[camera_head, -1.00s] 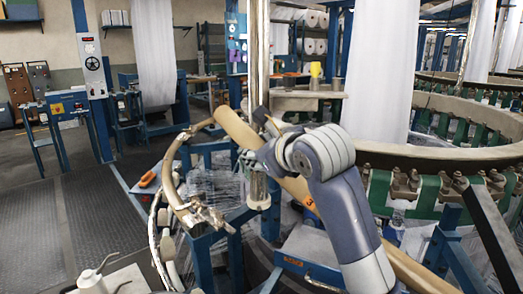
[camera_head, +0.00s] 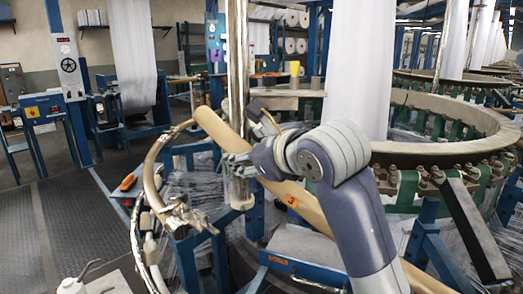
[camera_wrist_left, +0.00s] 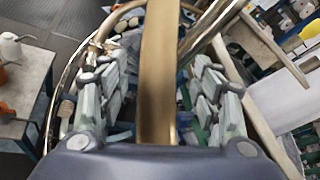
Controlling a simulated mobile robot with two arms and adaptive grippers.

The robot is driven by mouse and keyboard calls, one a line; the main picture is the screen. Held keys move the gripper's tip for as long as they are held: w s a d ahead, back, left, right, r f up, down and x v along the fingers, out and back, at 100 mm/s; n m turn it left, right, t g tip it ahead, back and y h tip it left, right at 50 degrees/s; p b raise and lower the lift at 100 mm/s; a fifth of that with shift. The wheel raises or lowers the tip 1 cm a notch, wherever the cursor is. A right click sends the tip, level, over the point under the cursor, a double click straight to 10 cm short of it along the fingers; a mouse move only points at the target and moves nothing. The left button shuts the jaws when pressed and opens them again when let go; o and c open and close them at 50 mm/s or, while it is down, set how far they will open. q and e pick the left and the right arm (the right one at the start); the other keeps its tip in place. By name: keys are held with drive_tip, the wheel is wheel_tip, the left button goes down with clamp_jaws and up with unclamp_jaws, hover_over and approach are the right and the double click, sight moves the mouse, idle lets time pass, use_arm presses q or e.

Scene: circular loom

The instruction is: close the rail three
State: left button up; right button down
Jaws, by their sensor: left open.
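A tan tube-like rail (camera_head: 309,207) with an orange mark that looks like a 3 slants across the head view, from upper left to lower right. Part of it is hidden behind my left arm. My left gripper (camera_head: 236,164) is beside this rail, near a vertical metal post. In the left wrist view the rail (camera_wrist_left: 158,45) runs lengthwise between the two fingers of my open left gripper (camera_wrist_left: 160,85). Gaps show on both sides, so the fingers do not appear to touch it. My right gripper is not in view.
The vertical metal post (camera_head: 237,90) stands close to my left gripper. A curved rail (camera_head: 150,180) with metal fittings is at the left. The large loom ring (camera_head: 440,150) is at the right. A small table (camera_head: 112,281) with a white oil can is at the lower left. Dark floor (camera_head: 70,225) is clear.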

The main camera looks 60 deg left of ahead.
use_arm(q)
drive_tip(key=v, duration=0.6)
drive_tip(key=shift+a, duration=0.1)
drive_tip(key=shift+r, duration=0.1)
drive_tip(key=c, duration=0.4)
drive_tip(key=shift+w+a+r, duration=0.1)
drive_tip(key=shift+a+r, duration=0.05)
drive_tip(key=shift+r, duration=0.15)
drive_tip(key=c, duration=0.4)
drive_tip(key=r, duration=0.1)
drive_tip(key=a+r+n, duration=0.1)
drive_tip(key=w+r+g+h, duration=0.1)
drive_tip(key=shift+a+r+n+p, duration=0.15)
drive_tip(key=shift+a+n+p, duration=0.15)
drive_tip(key=shift+p, duration=0.1)
clamp_jaws()
wheel_tip(320, 180, up, 14)
drive_tip(key=n+h+p, duration=0.3)
drive_tip(key=n+h, duration=0.1)
drive_tip(key=h, duration=0.4)
hover_over(214, 115)
drive_tip(key=d, duration=0.7)
drive_tip(key=x, duration=1.4)
drive_tip(key=shift+w+d+b, duration=0.1)
drive_tip(key=shift+b, duration=0.2)
